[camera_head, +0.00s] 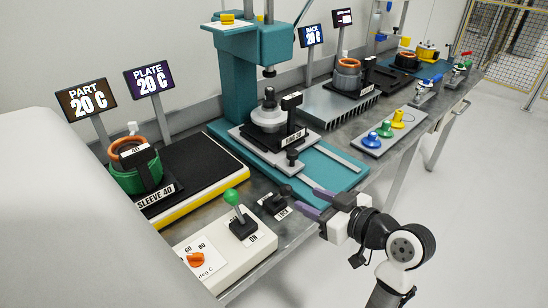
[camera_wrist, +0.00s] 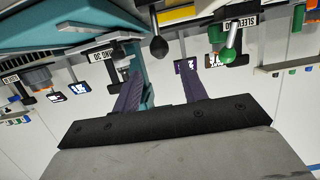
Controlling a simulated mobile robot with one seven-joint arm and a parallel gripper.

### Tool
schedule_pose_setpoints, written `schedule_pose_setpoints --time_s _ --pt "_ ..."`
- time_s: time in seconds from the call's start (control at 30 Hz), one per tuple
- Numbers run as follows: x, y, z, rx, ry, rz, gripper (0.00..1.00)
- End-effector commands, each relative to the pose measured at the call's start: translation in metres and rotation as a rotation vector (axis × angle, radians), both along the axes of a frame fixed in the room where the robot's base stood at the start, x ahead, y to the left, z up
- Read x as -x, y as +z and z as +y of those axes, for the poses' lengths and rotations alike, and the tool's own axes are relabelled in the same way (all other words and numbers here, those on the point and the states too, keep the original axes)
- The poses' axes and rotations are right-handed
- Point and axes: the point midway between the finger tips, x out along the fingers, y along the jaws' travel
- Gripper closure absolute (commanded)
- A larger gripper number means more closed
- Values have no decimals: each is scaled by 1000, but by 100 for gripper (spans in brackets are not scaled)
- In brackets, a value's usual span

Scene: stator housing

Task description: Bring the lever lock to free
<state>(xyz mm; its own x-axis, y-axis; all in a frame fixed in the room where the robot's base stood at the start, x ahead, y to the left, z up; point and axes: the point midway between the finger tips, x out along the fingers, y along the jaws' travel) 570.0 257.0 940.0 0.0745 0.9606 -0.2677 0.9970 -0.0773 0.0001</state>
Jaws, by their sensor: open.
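The lever lock (camera_head: 272,204) is a small black block at the table's front edge, with a white label that seems to read LOCK. Its short arm ends in a black ball knob (camera_head: 286,189). My gripper (camera_head: 297,196) is open and empty just right of the knob, its two purple-grey fingers pointing toward it. In the wrist view, which is upside down, the black knob (camera_wrist: 158,48) appears between and beyond the fingertips of my gripper (camera_wrist: 160,66). I see no contact. The lock's base is hard to make out in the wrist view.
A green-knobbed lever (camera_head: 232,198) marked ON stands left of the lock on a white control box (camera_head: 215,252) with an orange dial (camera_head: 196,260). A teal press (camera_head: 265,50) stands behind, its base plate close to my fingers. The floor in front is clear.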

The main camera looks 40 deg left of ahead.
Motion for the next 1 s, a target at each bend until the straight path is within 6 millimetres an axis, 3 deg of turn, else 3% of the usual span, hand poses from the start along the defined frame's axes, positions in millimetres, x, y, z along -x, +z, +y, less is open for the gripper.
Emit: schedule_pose_setpoints --time_s 0.8,1.0 --pt "-4 -18 64 0 2 1 57" --pt "-5 -18 65 0 -1 1 57"
